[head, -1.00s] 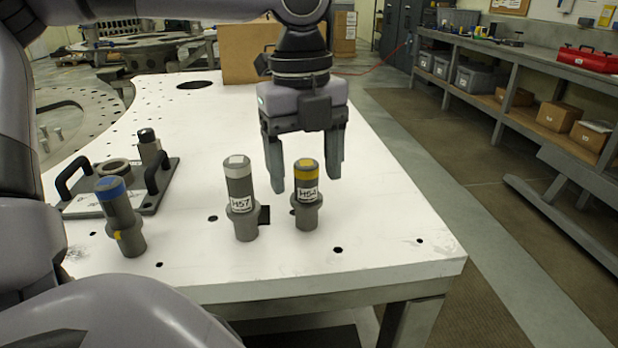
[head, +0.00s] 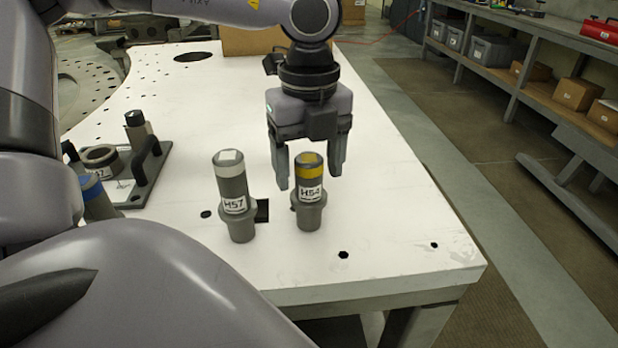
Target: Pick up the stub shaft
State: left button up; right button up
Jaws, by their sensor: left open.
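Several stub shafts stand on the white plate. The yellow-banded shaft (head: 309,192), with a label that seems to read H54, stands upright at the middle. A white-banded shaft labelled H57 (head: 235,197) stands upright to its left. A blue-topped shaft (head: 97,199) is at the far left, partly hidden by my arm. My left gripper (head: 310,182) points down, open and empty, just behind the yellow-banded shaft. Its fingers show on either side of that shaft's top; I cannot tell whether they touch it. My right gripper is not in view.
The white plate (head: 400,245) has several dark holes and free room at its right. A fixture with black handles (head: 150,160) stands at the left. A cardboard box (head: 250,42) is at the back. A shelf bench with boxes runs along the right.

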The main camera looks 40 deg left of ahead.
pick_arm(q)
jog(key=shift+f, duration=0.95)
grip_shut()
jog(key=shift+w+r, duration=0.1)
jog(key=shift+r, duration=0.1)
